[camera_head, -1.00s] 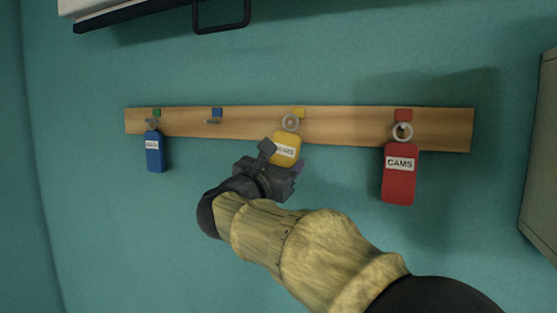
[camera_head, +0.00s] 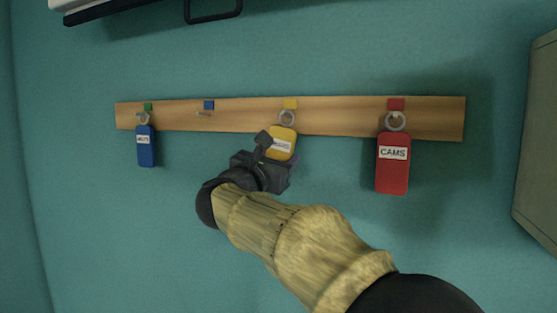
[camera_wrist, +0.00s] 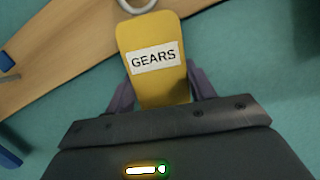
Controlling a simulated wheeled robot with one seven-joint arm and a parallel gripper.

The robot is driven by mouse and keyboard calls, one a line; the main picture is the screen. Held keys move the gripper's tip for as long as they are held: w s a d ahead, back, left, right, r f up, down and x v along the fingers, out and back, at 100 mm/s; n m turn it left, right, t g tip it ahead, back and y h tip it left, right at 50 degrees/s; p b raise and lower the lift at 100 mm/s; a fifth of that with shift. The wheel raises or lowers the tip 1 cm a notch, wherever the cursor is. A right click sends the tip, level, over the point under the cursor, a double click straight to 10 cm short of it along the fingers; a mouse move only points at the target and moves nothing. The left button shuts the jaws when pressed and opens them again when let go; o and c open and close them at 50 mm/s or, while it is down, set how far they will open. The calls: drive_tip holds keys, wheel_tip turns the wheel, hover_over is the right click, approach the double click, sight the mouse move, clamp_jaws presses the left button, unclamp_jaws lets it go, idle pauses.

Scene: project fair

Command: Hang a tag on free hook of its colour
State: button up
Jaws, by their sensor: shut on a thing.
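A yellow tag (camera_head: 283,142) labelled GEARS is at the hook under the yellow marker (camera_head: 290,103); its ring overlaps that hook, but I cannot tell if it is threaded on. My gripper (camera_head: 272,163) is shut on the lower part of the tag. In the wrist view the yellow tag (camera_wrist: 152,60) sits between the fingers, with its ring at the top edge. A blue tag (camera_head: 146,147) hangs on the hook under the green marker (camera_head: 147,107). The hook under the blue marker (camera_head: 209,105) is bare. A red tag (camera_head: 393,170) labelled CAMS hangs under the red marker (camera_head: 397,104).
The wooden rail (camera_head: 340,119) runs across the teal wall. A dark-framed object (camera_head: 130,8) is above at the upper left. A grey cabinet-like box (camera_head: 540,140) stands at the right edge. The wall below the rail is clear at the left.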

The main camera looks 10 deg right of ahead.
idle(0.3)
drive_tip(key=o, duration=0.9)
drive_tip(key=shift+c, duration=0.2)
